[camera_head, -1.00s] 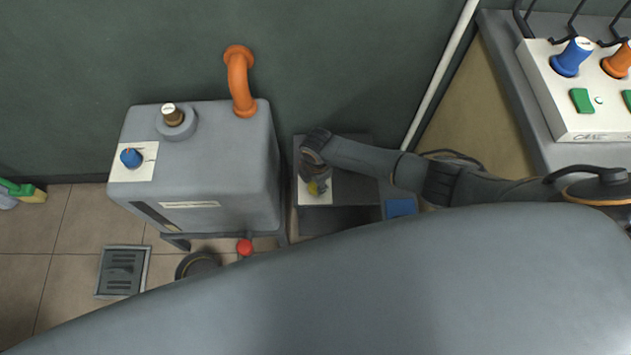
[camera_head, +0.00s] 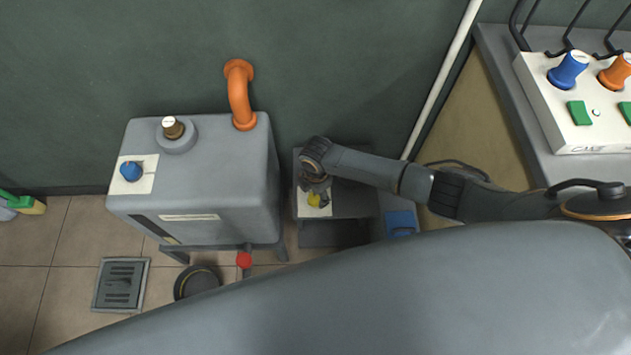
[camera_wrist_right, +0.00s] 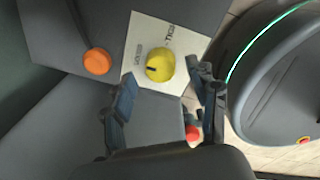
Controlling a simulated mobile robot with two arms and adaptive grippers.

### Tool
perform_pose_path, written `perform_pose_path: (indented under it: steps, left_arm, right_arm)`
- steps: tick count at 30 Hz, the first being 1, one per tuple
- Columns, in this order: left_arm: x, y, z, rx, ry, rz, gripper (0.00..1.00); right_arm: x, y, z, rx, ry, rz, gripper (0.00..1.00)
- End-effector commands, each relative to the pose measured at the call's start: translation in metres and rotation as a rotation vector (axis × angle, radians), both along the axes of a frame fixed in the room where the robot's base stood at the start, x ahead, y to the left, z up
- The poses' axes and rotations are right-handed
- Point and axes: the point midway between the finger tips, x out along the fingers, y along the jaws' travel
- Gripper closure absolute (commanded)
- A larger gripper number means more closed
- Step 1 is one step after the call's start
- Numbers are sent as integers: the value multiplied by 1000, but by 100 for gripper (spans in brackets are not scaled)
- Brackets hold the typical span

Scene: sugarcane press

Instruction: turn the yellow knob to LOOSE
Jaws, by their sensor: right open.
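The yellow knob (camera_wrist_right: 160,65) sits on a white label plate (camera_wrist_right: 140,28) in the right wrist view. Dark lettering is printed on both sides of it, too small to read surely. A dark mark shows on the knob's lower left. My right gripper (camera_wrist_right: 168,92) is open, its two fingers apart on either side below the knob, not closed on it. In the head view the yellow knob (camera_head: 314,199) shows partly under my right gripper (camera_head: 316,186), on a low grey unit (camera_head: 350,200). My left gripper is not in view.
An orange knob (camera_wrist_right: 96,62) stands left of the label plate, and a red knob (camera_wrist_right: 192,133) lies below. A grey tank (camera_head: 225,150) with an orange pipe (camera_head: 240,95) stands left of the unit. A control panel (camera_head: 560,110) is at the upper right.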

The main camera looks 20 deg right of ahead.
Motion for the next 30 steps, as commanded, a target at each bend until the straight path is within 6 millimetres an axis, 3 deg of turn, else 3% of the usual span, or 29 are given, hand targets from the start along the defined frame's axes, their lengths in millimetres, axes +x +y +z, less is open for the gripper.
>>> perform_pose_path:
  steps: [9,15,30]
  left_arm:
    - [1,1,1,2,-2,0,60]
    - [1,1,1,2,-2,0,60]
    - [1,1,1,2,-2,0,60]
  right_arm:
    - [-2,-1,63,2,-4,3,41]
    - [-3,-1,91,0,-1,2,41]
    - [-4,-1,100,0,0,1,41]
